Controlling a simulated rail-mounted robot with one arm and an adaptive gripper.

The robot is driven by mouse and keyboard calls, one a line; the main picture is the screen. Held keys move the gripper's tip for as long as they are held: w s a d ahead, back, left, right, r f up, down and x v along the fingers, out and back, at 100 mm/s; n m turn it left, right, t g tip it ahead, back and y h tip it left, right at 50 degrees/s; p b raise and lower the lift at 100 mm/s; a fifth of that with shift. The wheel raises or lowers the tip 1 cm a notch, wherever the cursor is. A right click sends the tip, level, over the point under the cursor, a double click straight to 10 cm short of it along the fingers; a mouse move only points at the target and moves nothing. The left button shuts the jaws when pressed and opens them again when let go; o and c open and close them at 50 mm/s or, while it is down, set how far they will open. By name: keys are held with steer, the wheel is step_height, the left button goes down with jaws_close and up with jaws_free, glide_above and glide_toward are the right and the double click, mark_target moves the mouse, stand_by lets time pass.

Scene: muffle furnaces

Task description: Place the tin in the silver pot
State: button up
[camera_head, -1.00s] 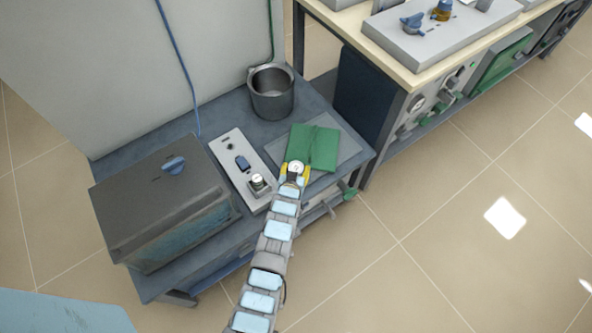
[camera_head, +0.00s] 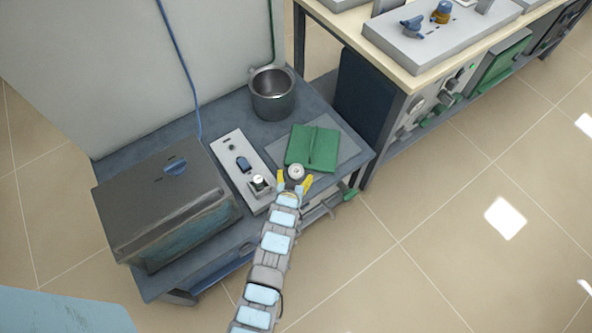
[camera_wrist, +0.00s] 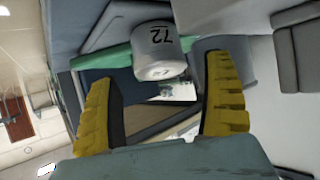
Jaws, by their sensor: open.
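The tin (camera_head: 296,171) is a small pale cylinder at the front edge of the blue-grey bench, just in front of a green panel. The wrist view shows the tin (camera_wrist: 158,50) with a dark "72" on its side, ahead of and between my fingertips. My gripper (camera_head: 294,182) is open, its yellow fingers spread wide. In the wrist view, clear gaps separate my gripper (camera_wrist: 160,80) from the tin on both sides. The silver pot (camera_head: 272,97) stands upright at the back of the bench, its visible inside empty. The wrist view does not clearly show the pot.
A green panel (camera_head: 312,147) lies on a grey plate behind the tin. A control strip (camera_head: 239,160) with knobs lies to the left, beside a large grey furnace (camera_head: 165,205). A second bench (camera_head: 400,75) stands at the right. Bare bench surface lies between strip and pot.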

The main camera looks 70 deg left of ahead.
steer(key=p+v, duration=0.2)
steer(key=v, duration=0.6)
steer(key=shift+d+r, duration=0.15)
